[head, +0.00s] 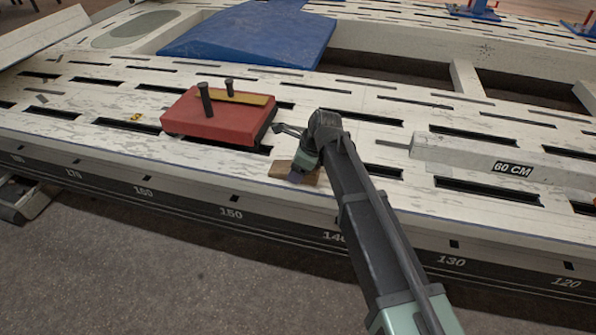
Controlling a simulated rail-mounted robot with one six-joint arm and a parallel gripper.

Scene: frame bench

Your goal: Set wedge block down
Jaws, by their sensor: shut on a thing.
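My gripper (288,172) is over the near edge of the slotted bench, close to the 140 mark. Its jaws are small and partly hidden by my own wrist. They are shut on a brown wooden wedge block (309,178), which is mostly covered by the gripper. The block is very low, at the bench surface (180,185). I cannot tell whether it touches the surface or hangs just above it.
A red block (215,118) with two dark pegs and a yellow strip sits just left of my gripper. A white bar marked 60 CM (470,157) lies to the right. A blue pad (250,38) is farther back. Slots run along the bench.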

